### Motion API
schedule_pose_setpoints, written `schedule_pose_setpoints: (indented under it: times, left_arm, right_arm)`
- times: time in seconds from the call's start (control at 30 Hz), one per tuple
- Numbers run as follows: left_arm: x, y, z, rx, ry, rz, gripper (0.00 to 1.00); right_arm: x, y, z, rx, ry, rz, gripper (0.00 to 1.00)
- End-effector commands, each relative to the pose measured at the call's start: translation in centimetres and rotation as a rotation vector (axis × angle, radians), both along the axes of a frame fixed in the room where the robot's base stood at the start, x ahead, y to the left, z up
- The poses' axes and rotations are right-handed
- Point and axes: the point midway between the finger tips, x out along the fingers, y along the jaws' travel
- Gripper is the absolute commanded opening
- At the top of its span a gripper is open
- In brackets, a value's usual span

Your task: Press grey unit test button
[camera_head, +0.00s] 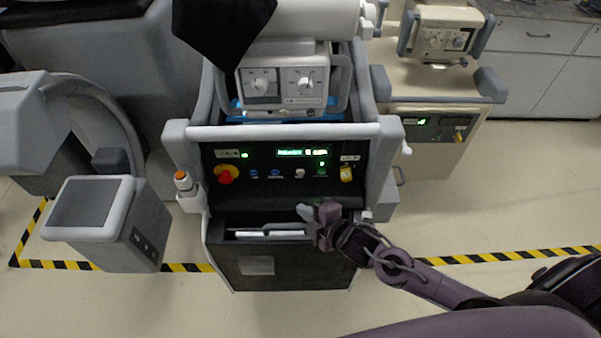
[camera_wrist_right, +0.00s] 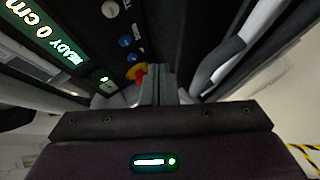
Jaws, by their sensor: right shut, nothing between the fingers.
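The grey unit (camera_head: 285,133) is a wheeled cart in the middle of the head view. Its black front panel (camera_head: 235,188) has a row of small round buttons: two blue, one white (camera_head: 299,173) and one green. The white button also shows in the right wrist view (camera_wrist_right: 110,9), beside lettering cut off by the frame edge. The button labels are too small to read in the head view. My right gripper (camera_head: 303,211) is shut and empty, below and in front of the panel, apart from the buttons. Its fingers also show in the right wrist view (camera_wrist_right: 157,86). My left gripper is out of view.
The panel also has a red stop knob on yellow (camera_head: 225,174), a green display (camera_head: 301,153) and a yellow switch (camera_head: 346,173). A grey bar (camera_head: 285,132) crosses above it. A beige cart (camera_head: 440,90) stands right; a grey pedestal (camera_head: 150,230) stands left.

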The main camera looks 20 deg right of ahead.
Motion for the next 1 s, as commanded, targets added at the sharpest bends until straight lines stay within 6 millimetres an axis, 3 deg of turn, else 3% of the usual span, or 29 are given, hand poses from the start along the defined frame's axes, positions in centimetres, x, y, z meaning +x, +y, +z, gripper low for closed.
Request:
schedule_pose_setpoints:
  times: [0.6,1.0]
  left_arm:
    - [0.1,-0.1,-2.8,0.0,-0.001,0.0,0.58]
    - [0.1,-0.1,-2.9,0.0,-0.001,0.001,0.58]
  right_arm:
    - [7.3,-2.1,-0.1,0.0,-0.002,-0.002,0.0]
    - [8.1,-2.4,0.0,0.0,0.001,-0.002,0.0]
